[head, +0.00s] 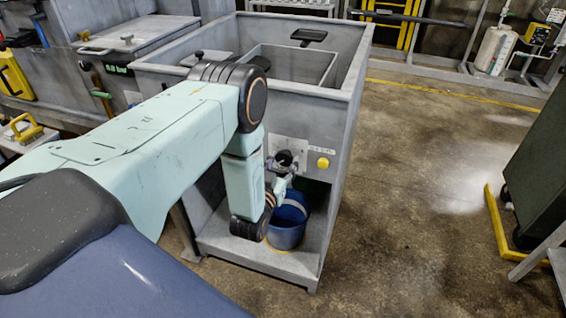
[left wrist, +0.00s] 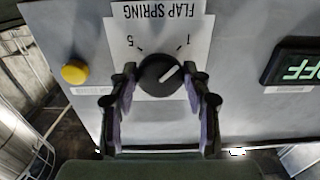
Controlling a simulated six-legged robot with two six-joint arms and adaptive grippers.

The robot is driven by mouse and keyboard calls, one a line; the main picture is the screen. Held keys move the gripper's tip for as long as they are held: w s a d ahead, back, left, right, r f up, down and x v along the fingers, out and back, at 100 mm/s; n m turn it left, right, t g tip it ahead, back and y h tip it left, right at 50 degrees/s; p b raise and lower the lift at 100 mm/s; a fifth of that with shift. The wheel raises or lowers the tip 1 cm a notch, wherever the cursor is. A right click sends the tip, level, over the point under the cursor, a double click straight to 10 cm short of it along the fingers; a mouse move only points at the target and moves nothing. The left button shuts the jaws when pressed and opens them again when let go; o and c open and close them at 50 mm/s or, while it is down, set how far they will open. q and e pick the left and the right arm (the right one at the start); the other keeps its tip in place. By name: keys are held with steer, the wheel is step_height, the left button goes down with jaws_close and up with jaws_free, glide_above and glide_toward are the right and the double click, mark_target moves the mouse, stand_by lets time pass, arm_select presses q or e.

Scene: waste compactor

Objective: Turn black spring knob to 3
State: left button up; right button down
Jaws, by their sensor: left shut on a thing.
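The black spring knob (left wrist: 160,75) sits on a white plate (left wrist: 120,35) marked FLAP SPRING, with 5 and 1 readable; the lettering is upside down in the left wrist view. The knob's white pointer line slants to the upper right, on the side of the 1. My left gripper (left wrist: 160,92) has one finger on each side of the knob and is shut on it. In the head view the knob (head: 284,157) shows on the front of the grey machine, with my left gripper (head: 281,172) at it. The 3 cannot be made out. My right gripper is not in view.
A yellow button (head: 323,163) is beside the plate, and it also shows in the left wrist view (left wrist: 75,72). A display reading OFF (left wrist: 292,65) is on the plate's other side. A blue bucket (head: 288,232) stands below the knob.

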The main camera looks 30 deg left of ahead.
arm_select(q)
steer(key=shift+d+r, duration=0.1)
steer(key=shift+c, duration=0.7)
steer(key=shift+s, duration=0.1)
steer(key=c, duration=0.3)
